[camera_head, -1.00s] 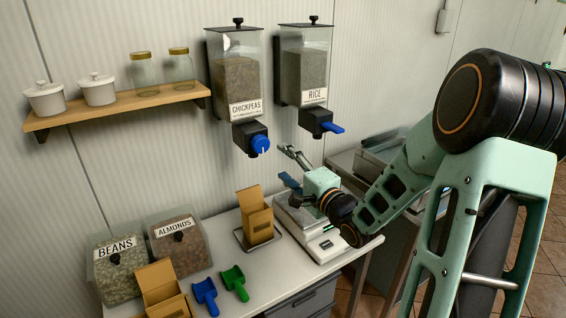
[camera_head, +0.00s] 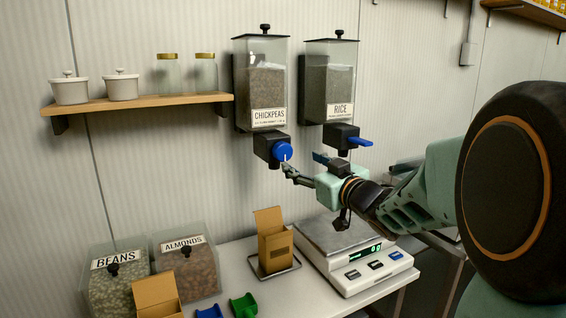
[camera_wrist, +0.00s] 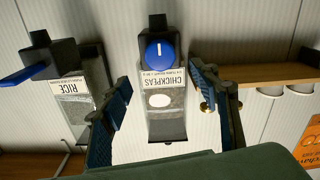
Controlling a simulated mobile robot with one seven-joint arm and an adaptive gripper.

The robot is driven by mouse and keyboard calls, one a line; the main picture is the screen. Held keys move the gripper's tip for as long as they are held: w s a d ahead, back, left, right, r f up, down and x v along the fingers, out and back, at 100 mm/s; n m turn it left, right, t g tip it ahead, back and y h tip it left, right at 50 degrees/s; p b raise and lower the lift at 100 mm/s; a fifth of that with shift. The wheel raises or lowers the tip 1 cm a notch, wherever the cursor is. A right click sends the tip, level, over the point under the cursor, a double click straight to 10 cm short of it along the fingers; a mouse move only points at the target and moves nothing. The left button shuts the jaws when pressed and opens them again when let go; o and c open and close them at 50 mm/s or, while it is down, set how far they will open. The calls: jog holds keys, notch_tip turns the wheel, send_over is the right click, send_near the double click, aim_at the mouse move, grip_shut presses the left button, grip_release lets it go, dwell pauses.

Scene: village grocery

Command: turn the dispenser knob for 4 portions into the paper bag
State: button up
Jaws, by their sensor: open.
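The chickpeas dispenser (camera_head: 264,85) hangs on the wall, with a round blue knob (camera_head: 282,152) on its black outlet. My gripper (camera_head: 303,166) is open and empty, just right of and slightly below the knob in the head view. In the wrist view the picture is upside down; the blue knob (camera_wrist: 160,51) with its white mark lies ahead, between and beyond the open fingers (camera_wrist: 165,95). No contact with the knob shows. The open brown paper bag (camera_head: 273,248) stands upright on a small wire stand below the chickpeas outlet. Whether anything is inside it is hidden.
The rice dispenser (camera_head: 329,80) with a blue lever hangs to the right. A scale (camera_head: 352,262) stands right of the bag. Bean (camera_head: 117,285) and almond (camera_head: 186,267) bins, a second brown bag (camera_head: 157,297) and scoops are at the left. A shelf (camera_head: 140,102) holds jars.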

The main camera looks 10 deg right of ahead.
aim_at(285, 152)
jog(key=x, duration=1)
jog(key=shift+f, duration=0.1)
jog(key=shift+c, duration=0.2)
jog(key=c, duration=1.1)
